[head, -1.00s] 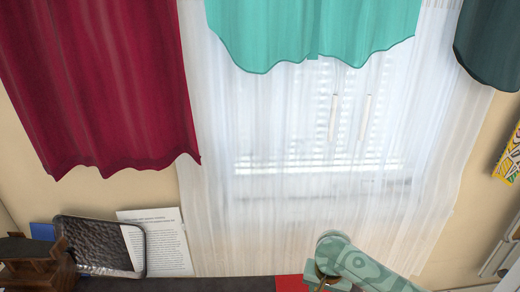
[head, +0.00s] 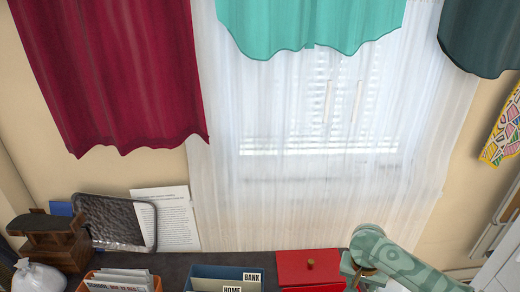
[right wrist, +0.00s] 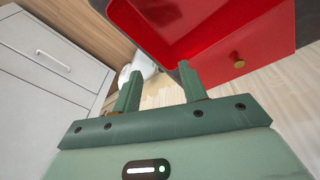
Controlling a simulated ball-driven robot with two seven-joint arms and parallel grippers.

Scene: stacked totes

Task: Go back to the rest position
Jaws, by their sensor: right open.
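My right gripper (right wrist: 160,78) is open, its two green fingers apart with nothing between them in the right wrist view. In the head view my right arm comes in from the lower right, beside the red box, and its gripper (head: 361,278) is partly cut off by the bottom edge. The red box (head: 310,263) with a round knob stands on the dark surface. In the right wrist view the red box (right wrist: 270,45) lies beyond the fingers, its inside open to view and apart from them. My left gripper is not in view.
A blue tote (head: 204,272) labelled BANK and HOME and an orange tote (head: 157,284) with papers stand on the dark tabletop (head: 180,262). A wooden object (head: 60,245), a white bag (head: 38,278) and a dark tray (head: 115,222) are left. White drawers (right wrist: 50,55) show in the wrist view.

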